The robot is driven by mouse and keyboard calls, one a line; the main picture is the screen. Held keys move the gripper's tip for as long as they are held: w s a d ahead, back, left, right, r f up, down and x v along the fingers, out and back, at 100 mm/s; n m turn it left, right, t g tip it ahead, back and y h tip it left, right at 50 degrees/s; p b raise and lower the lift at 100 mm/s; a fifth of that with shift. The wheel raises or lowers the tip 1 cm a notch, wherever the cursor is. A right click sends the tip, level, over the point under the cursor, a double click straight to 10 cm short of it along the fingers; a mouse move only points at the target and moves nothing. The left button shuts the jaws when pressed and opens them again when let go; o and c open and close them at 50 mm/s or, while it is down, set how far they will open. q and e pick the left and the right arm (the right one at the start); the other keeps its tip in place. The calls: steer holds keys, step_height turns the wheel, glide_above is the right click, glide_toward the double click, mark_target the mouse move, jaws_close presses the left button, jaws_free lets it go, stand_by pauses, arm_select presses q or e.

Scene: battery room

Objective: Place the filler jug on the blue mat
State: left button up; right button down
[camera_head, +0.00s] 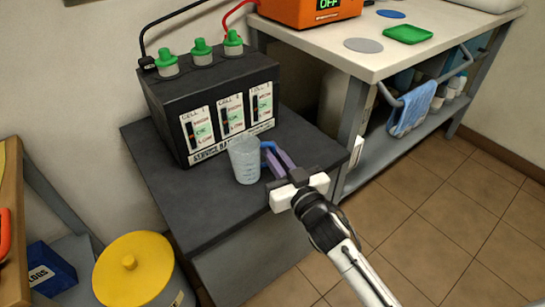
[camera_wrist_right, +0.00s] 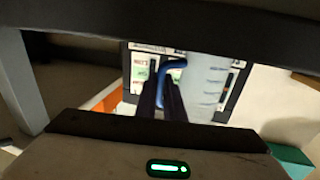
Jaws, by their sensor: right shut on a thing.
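The filler jug (camera_head: 243,161) is a clear, pale plastic cup with markings and a blue handle. It is upright at the front of the black battery, over the dark stand; I cannot tell if it touches the stand. My right gripper (camera_head: 277,160) is shut on the blue handle from the right. In the right wrist view the jug (camera_wrist_right: 207,88) shows beside the purple-dark fingers (camera_wrist_right: 163,92). The blue mat (camera_head: 391,14) is a small flat disc at the back of the pale bench, with nothing on it. My left gripper is out of view.
The battery (camera_head: 214,105) has several green caps. The bench (camera_head: 455,25) holds a grey disc (camera_head: 363,45), a green tray (camera_head: 408,34) and an orange charger (camera_head: 305,12). A blue cloth (camera_head: 412,110) hangs on its rail. A yellow-lidded bin (camera_head: 133,270) stands lower left.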

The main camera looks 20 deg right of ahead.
steer(key=shift+f, duration=0.2)
steer(key=c, duration=1.9)
jaws_free()
steer(key=shift+o, duration=0.2)
